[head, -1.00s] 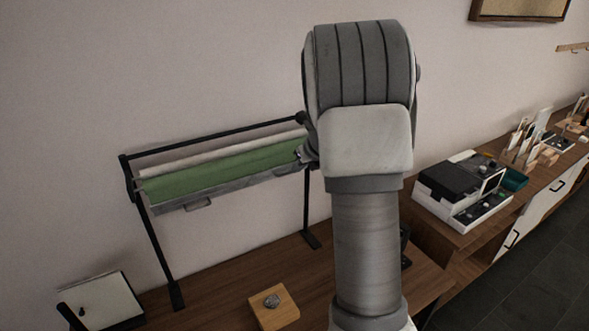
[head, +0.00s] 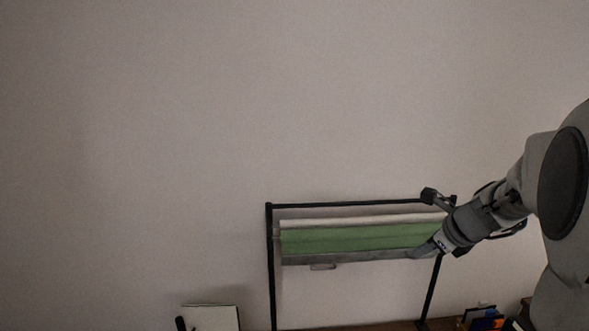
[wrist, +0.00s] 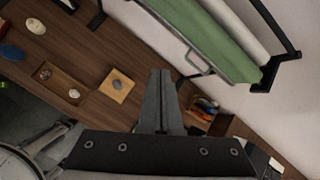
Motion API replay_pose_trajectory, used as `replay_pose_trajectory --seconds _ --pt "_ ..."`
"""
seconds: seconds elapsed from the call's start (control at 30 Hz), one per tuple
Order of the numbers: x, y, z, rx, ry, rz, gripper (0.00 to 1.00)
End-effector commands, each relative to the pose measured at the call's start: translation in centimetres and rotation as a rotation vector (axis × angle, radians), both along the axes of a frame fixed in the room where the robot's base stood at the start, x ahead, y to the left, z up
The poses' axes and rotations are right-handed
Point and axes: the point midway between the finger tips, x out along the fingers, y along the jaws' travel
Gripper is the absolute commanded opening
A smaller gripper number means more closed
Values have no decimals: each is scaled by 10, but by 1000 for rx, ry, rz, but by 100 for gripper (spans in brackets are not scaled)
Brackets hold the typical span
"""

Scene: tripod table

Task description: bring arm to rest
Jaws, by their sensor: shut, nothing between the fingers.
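My gripper shows in the wrist view (wrist: 160,75), with its two fingers together and nothing between them. It is above the wooden table (wrist: 75,65). In the head view my arm (head: 490,210) reaches in from the right edge. The end of the arm overlaps the right end of the black frame with the green roll (head: 360,240); whether it touches the frame cannot be told there. In the wrist view the green roll (wrist: 205,30) lies up and to the right of the fingers, apart from them.
On the table are a square wooden block with a grey stone (wrist: 117,85), a wooden tray (wrist: 58,86) holding small objects, and a box with coloured items (wrist: 203,112). A white panel (head: 212,318) stands at the lower left. The wall above the frame is bare.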

Motion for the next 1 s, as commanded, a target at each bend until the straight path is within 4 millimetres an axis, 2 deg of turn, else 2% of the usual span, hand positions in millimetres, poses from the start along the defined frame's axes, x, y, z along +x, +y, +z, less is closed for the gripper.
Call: replay_pose_trajectory --seconds 0.03,0.2,0.4,0.5,0.6,0.73,0.9,1.0 --pt "-13 23 5 -71 -16 131 0" --pt "-62 80 18 -336 -56 572 0" --pt "-129 128 18 -668 -106 1081 0" --pt "-163 143 12 -841 -124 1329 0" --pt "-196 153 4 -1016 -134 1569 0" --pt "-230 157 -8 -1214 -127 1830 0" --pt "-254 155 -18 -1369 -105 2037 0" --pt "-259 154 -20 -1405 -98 2086 0"
